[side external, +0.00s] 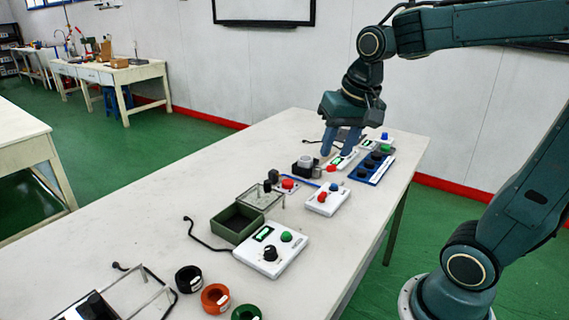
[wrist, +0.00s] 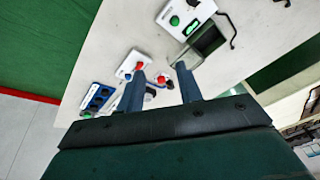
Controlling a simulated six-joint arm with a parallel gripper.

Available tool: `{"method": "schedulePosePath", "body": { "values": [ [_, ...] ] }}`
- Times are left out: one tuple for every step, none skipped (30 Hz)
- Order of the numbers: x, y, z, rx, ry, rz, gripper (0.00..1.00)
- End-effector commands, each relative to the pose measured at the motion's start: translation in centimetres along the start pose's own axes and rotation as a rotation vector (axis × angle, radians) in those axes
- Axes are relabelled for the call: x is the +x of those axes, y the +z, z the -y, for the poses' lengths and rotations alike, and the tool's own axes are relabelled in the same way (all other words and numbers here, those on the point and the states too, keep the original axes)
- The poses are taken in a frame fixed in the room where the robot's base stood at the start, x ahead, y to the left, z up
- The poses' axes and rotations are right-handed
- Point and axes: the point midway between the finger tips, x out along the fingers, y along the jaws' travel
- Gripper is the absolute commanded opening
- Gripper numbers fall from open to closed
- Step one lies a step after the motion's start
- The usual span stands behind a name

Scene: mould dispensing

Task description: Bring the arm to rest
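My gripper (side external: 337,150) is over the far part of the white table (side external: 165,190), its blue-grey fingers pointing down. In the wrist view, the two fingers of my gripper (wrist: 160,84) are spread apart, with small devices on the table visible beyond the gap. I see nothing held between them. In the side view the fingertips appear just above or beside a small white device with a green screen (side external: 343,159); the exact height cannot be told.
Near the fingers are a dark holder with a pale top (side external: 305,162), a blue panel with black knobs (side external: 371,168) and a red-and-blue-button box (side external: 326,199). Closer are a green open box (side external: 237,223), a white control box (side external: 271,250) and coloured rings (side external: 215,299).

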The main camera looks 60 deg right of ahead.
Motion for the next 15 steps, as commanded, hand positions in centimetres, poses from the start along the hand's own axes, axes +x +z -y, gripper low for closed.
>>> {"method": "schedulePosePath", "body": {
  "values": [
    [-0.5,1.1,0.1,-0.050,-0.013,-0.015,0.35],
    [-0.7,1.7,0.1,-0.080,-0.020,-0.023,0.35],
    [-1.0,2.4,0.2,-0.121,-0.029,-0.034,0.35],
    [-1.2,3.0,0.2,-0.151,-0.035,-0.042,0.35],
    [-1.4,3.6,0.2,-0.181,-0.041,-0.050,0.35],
    [-1.6,4.4,0.1,-0.221,-0.050,-0.060,0.35],
    [-1.7,4.9,0.1,-0.252,-0.056,-0.069,0.35],
    [-1.8,5.5,0.0,-0.282,-0.062,-0.077,0.35],
    [-2.0,6.3,0.0,-0.322,-0.070,-0.088,0.35],
    [-2.0,6.8,-0.1,-0.351,-0.075,-0.096,0.35],
    [-2.1,7.4,-0.2,-0.381,-0.081,-0.105,0.35],
    [-2.2,8.1,-0.3,-0.418,-0.088,-0.116,0.35],
    [-2.2,8.5,-0.4,-0.444,-0.093,-0.124,0.35],
    [-2.2,9.0,-0.4,-0.470,-0.098,-0.132,0.35],
    [-2.3,9.5,-0.6,-0.500,-0.104,-0.142,0.35]
  ]
}}
